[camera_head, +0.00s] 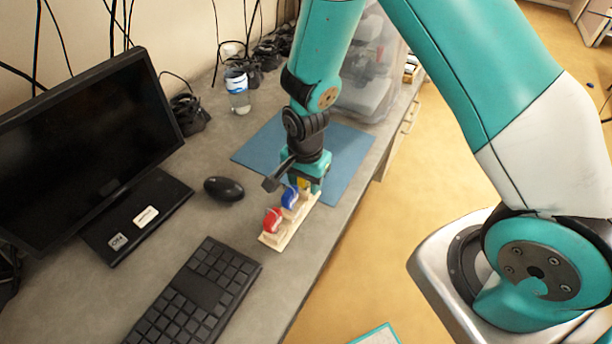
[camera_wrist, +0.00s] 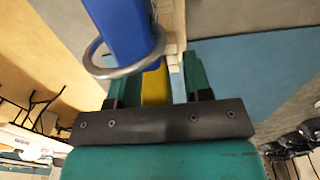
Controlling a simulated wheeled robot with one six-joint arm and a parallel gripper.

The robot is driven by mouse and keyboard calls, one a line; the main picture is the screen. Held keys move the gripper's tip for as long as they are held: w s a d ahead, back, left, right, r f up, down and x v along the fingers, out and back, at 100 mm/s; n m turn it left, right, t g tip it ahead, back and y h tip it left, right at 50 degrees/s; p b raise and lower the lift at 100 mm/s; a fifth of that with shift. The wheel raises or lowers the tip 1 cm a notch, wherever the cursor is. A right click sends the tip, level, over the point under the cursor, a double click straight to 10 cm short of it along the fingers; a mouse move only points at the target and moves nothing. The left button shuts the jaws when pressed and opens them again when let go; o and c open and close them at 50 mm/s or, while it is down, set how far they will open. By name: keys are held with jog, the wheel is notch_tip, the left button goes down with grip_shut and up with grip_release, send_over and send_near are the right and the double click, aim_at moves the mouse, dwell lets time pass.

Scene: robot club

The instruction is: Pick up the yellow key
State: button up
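The yellow key (camera_wrist: 155,86) shows between the two green fingers of my gripper (camera_wrist: 158,76) in the wrist view. The fingers are apart, with a visible gap on the yellow key's right side. In the head view my gripper (camera_head: 307,184) is low over the far end of a wooden holder (camera_head: 283,234), and only a little of the yellow key (camera_head: 303,183) shows. A blue key (camera_head: 289,198) with a metal ring stands just in front of it; it also shows close up in the wrist view (camera_wrist: 130,32). A red key (camera_head: 271,220) stands at the near end.
The holder stands on a grey desk near its right edge, by a blue mat (camera_head: 345,160). A black mouse (camera_head: 224,188), keyboard (camera_head: 195,295) and monitor (camera_head: 90,145) are to the left. A bottle (camera_head: 238,95) and a clear bin (camera_head: 365,75) stand farther back.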

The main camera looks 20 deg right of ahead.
grip_shut()
notch_tip(320, 180, up, 20)
jog(key=b, duration=0.2)
jog(key=shift+b, duration=0.4)
